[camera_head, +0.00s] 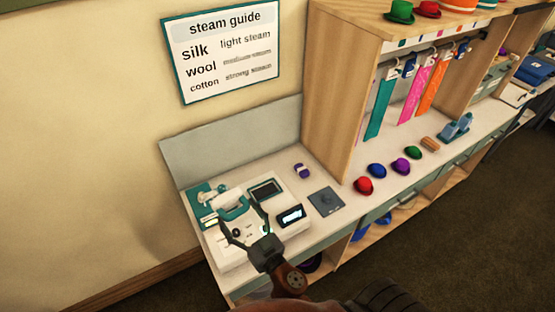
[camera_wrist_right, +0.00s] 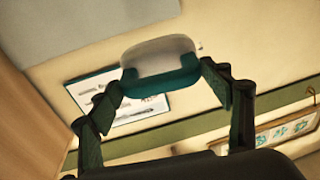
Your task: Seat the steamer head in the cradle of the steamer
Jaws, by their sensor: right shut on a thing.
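My right gripper (camera_head: 235,218) is shut on the steamer head and holds it above the counter's left end. The steamer head (camera_wrist_right: 160,66) is a rounded white piece with a teal band, between the two fingertips in the right wrist view. In the head view its teal part (camera_head: 237,207) shows at the fingers. The white steamer body (camera_head: 232,257) lies beneath, partly hidden by my gripper and arm. I cannot pick out the cradle clearly. My left gripper is not in view.
A teal pad (camera_head: 197,213) is at the counter's left end. A dark square plate (camera_head: 325,201) and a purple spool (camera_head: 301,170) lie to the right. A wooden cabinet side (camera_head: 332,90) rises behind. Small hats, including a red one (camera_head: 364,185), line the counter further right.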

